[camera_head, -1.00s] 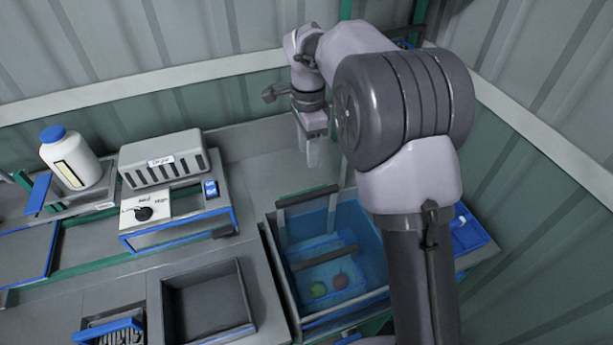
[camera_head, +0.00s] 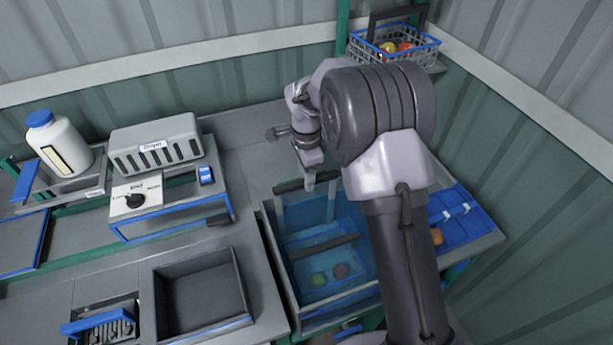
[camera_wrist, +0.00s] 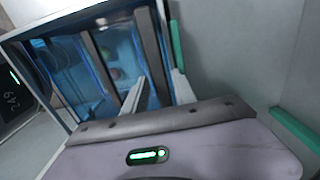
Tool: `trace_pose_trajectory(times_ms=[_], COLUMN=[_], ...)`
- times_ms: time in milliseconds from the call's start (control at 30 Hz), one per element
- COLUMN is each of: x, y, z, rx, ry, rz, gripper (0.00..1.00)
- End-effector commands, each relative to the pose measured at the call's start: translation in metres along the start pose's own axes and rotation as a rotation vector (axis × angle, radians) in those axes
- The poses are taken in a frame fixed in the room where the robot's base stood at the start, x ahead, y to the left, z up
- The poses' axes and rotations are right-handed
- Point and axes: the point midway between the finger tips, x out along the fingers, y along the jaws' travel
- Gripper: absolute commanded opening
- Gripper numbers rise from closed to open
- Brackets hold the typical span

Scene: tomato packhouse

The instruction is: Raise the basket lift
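A blue-water tank (camera_head: 375,285) holds the basket lift, with a dark upper handle bar (camera_head: 288,187) across its far side and a second dark bar (camera_head: 322,248) lower down. A green and a dark red fruit lie low inside. My gripper (camera_head: 310,182) points down at the tank's far side, by the upper bar. In the wrist view my gripper (camera_wrist: 158,85) has its two pale fingers apart, with a dark bar (camera_wrist: 149,45) between or just beyond them. I cannot tell whether they touch it. The other bar (camera_wrist: 100,62) lies further left. My arm hides the tank's right side.
A dryer box (camera_head: 155,143) and a knob panel (camera_head: 136,196) stand left of the tank. A grey bin (camera_head: 200,293) sits front left. A wire basket of fruit (camera_head: 368,50) is on a back shelf. A blue tray (camera_head: 452,203) lies right.

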Motion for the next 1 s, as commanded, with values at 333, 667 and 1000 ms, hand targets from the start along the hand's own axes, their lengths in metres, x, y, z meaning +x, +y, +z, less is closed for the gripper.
trace_pose_trajectory(times_ms=[333,667,1000], x=[-0.0003,-0.0004,-0.0005], y=[0.0000,-0.0001,-0.0002], z=[0.0000,0.0000,0.0000], rx=[0.000,0.000,0.000], ry=[0.000,0.000,0.000], rz=[0.000,0.000,-0.001], gripper=[0.00,0.00,0.00])
